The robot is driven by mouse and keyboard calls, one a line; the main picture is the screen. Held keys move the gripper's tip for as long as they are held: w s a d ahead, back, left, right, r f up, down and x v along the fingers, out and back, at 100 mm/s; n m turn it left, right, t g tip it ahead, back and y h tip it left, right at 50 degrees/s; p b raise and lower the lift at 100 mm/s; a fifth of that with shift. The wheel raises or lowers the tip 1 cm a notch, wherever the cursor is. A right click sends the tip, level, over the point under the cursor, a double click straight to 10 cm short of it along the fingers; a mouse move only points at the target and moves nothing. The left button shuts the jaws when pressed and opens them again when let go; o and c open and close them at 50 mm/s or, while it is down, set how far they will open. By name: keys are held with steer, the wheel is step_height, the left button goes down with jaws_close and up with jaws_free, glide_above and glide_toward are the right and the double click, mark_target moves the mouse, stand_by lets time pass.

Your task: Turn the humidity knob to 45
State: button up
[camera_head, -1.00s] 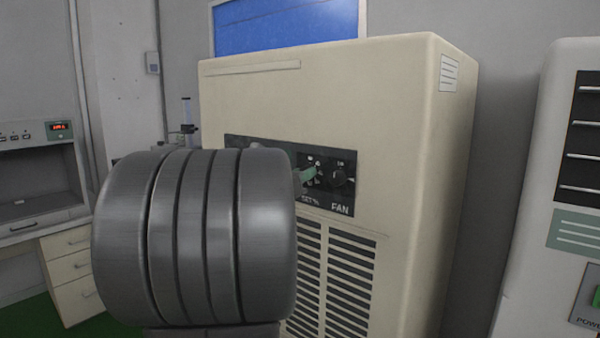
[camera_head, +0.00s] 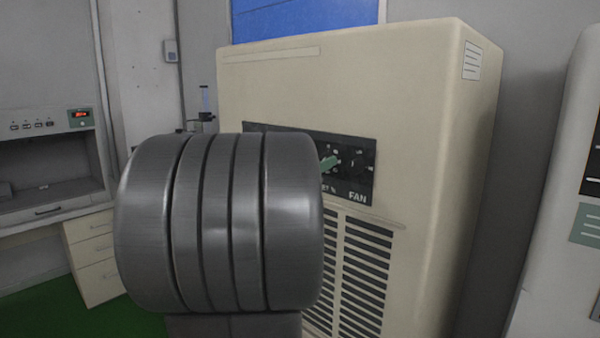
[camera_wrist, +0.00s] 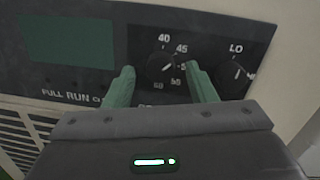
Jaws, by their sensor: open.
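The humidity knob (camera_wrist: 160,64) is a dark round dial on the black panel in the wrist view. Numbers including 40 and 45 stand around its upper edge. I cannot tell for certain which number its pointer faces. My gripper (camera_wrist: 161,72) is open, with one green finger to the left of the knob and one to the right. I cannot tell whether either finger touches it. In the head view a green finger (camera_head: 328,163) shows at the panel, and my grey arm hides the panel's left part and most of the humidity knob.
The fan knob (camera_wrist: 235,71), marked LO, is close to the right of my right finger. A dark green display (camera_wrist: 66,42) is on the left of the panel. The beige cabinet (camera_head: 330,90) has vents below. Another white unit (camera_head: 548,230) stands at the right.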

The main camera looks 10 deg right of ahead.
steer(key=v, duration=1.3)
steer(key=shift+b, duration=0.35)
steer(key=x, duration=1.3)
steer(key=shift+w+d+p, duration=0.25)
steer(key=shift+d+p, duration=0.05)
steer(key=shift+p, duration=0.15)
steer(key=v, duration=1.4)
steer(key=w+d+m+g+h+b, duration=0.1)
steer(key=w+d+m+b, duration=0.5)
steer(key=m, duration=1.1)
steer(key=w+d+r+g, duration=0.1)
steer(key=w+d, duration=0.2)
steer(key=d, duration=0.1)
steer(key=shift+w+m+h, duration=0.2)
steer(key=shift+m+h, duration=0.1)
steer(key=shift+h, duration=0.1)
